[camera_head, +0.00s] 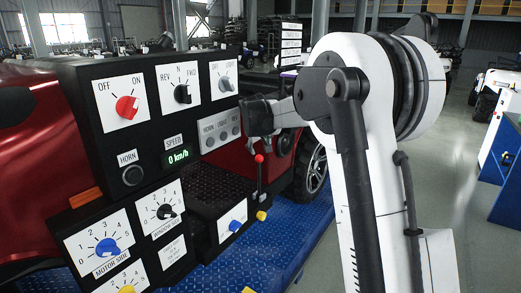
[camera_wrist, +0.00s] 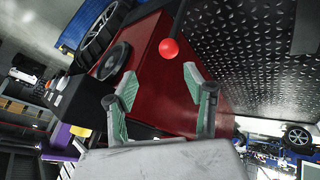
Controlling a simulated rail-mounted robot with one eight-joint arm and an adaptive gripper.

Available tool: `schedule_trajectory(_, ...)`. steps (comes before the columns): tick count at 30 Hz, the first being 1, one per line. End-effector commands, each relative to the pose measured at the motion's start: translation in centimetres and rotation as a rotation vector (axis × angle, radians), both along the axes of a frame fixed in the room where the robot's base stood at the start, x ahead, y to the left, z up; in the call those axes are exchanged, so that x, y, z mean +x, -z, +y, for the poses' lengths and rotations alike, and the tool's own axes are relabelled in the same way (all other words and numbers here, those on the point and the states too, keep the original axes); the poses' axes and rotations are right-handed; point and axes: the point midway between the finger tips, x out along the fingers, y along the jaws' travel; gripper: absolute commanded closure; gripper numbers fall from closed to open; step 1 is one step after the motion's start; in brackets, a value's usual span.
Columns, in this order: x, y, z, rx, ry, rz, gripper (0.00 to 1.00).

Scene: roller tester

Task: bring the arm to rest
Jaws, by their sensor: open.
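My gripper (camera_head: 262,118) is raised in front of the right end of the black control panel (camera_head: 150,75), on the end of my white arm. In the wrist view my gripper (camera_wrist: 155,88) shows its two fingers with green pads spread apart and nothing between them. A red ball-topped lever (camera_head: 259,160) stands below the gripper in the head view. Its red ball (camera_wrist: 168,47) is beyond the fingertips in the wrist view. I cannot tell the exact distance between the gripper and the panel.
The panel carries a red knob (camera_head: 127,107), a black knob (camera_head: 182,93), a grey knob (camera_head: 226,84), and a blue knob (camera_head: 107,247). A blue platform (camera_head: 262,253) lies below. A red vehicle (camera_head: 25,180) stands behind the panel. Open grey floor (camera_head: 440,160) lies to the right.

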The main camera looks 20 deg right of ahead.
Motion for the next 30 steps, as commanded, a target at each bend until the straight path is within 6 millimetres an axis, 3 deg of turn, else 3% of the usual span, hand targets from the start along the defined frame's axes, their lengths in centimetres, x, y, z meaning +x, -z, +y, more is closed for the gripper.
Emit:
schedule_trajectory(20,-0.8,-0.7,0.4,0.005,0.000,-0.001,0.52)
schedule_trajectory(26,-4.0,-2.6,1.6,0.031,0.002,-0.007,0.52)
schedule_trajectory(30,-7.6,-4.2,2.9,0.059,0.005,-0.013,0.52)
